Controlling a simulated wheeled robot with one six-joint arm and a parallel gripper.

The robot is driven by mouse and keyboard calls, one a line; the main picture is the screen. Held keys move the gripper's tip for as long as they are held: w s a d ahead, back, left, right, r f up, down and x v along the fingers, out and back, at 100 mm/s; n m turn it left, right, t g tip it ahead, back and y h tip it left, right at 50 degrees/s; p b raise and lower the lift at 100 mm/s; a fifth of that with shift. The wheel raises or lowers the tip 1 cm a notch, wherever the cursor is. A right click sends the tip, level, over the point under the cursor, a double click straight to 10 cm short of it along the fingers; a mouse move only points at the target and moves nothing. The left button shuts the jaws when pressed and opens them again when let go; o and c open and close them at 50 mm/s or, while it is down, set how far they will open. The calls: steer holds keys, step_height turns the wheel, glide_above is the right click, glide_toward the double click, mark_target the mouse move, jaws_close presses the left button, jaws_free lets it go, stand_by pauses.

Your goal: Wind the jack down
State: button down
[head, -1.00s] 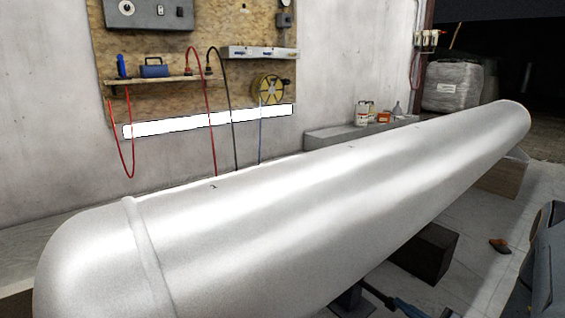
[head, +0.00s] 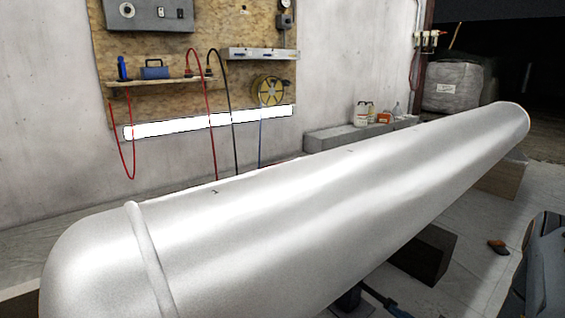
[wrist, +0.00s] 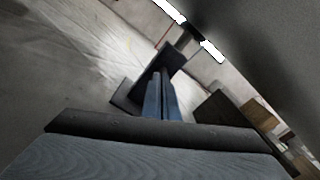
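The jack (wrist: 184,48) stands under the big tank in the wrist view, with a dark post and a flat base. In the head view only part of the jack (head: 348,299) shows below the tank; the tank hides the rest. My gripper (wrist: 160,84) points at the jack in the wrist view. Its two blue fingers are close together, with a dark rod, seemingly the jack's handle, between them. The exact contact is hard to see. At the bottom edge of the head view, the handle (head: 376,296) runs from the jack down to the right.
The long silver tank (head: 300,215) fills the middle of the head view. A dark support block (head: 428,256) stands under it, and a wooden one (head: 503,181) farther back. A small orange-brown item (head: 498,247) lies on the floor at right. Bottles (head: 362,113) stand on a ledge.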

steer(key=shift+a, duration=0.1)
stand_by(0.3)
steer(key=p+v, duration=0.2)
steer(key=v, duration=0.4)
steer(key=shift+s+r, duration=0.2)
steer(key=shift+w+a, duration=0.1)
steer(key=shift+a, duration=0.15)
